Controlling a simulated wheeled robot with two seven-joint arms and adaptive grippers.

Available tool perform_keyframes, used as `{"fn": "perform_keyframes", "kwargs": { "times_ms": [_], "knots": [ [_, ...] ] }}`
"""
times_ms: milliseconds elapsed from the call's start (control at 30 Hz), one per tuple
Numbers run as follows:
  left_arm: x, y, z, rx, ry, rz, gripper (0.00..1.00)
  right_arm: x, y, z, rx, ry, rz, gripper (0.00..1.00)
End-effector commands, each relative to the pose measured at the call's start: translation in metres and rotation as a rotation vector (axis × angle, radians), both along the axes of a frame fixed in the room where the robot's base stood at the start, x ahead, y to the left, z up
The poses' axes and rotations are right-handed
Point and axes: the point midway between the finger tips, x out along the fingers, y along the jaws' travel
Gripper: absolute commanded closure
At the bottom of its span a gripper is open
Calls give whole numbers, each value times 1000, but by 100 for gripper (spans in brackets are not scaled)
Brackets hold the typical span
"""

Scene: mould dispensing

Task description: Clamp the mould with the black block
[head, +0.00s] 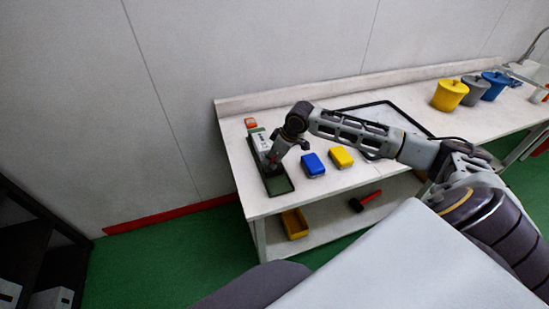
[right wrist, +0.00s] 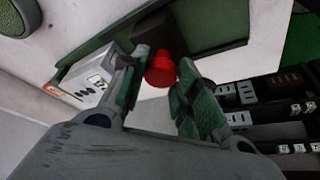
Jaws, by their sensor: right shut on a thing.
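My right gripper (head: 272,166) is low over a long dark green tray (head: 279,187) at the left end of the white table. In the right wrist view its two green-padded fingers (right wrist: 162,88) stand on either side of a red knob (right wrist: 160,70) and are shut on it. A dark grey rounded part (right wrist: 155,32) shows just behind the knob; I cannot tell whether it belongs to the black block. A blue block (head: 313,164) and a yellow block (head: 341,157) lie right of the tray. I cannot make out which thing is the mould. My left gripper is not in view.
A white device (head: 261,140) stands at the tray's far end, with an orange box (head: 250,122) behind. A black-framed panel (head: 400,116) lies mid-table. Yellow (head: 449,96), grey and blue pots stand right. A yellow bin (head: 294,223) and a red-black tool (head: 366,200) lie below.

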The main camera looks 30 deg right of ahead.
Motion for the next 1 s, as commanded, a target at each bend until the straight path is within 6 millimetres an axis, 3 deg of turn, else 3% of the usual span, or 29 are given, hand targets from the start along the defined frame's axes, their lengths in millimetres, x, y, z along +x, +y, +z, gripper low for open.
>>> {"fn": "perform_keyframes", "kwargs": {
  "times_ms": [400,767,800,933,1000],
  "knots": [
    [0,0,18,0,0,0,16,27,-7,3,0,-5,-3,100],
    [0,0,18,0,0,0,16,28,-8,2,-1,-4,-2,100],
    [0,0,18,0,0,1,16,28,-8,2,-1,-4,-2,64],
    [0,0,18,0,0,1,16,28,-7,1,0,-4,-2,48],
    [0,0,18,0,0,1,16,28,-7,1,-1,-3,-2,48]
  ]
}}
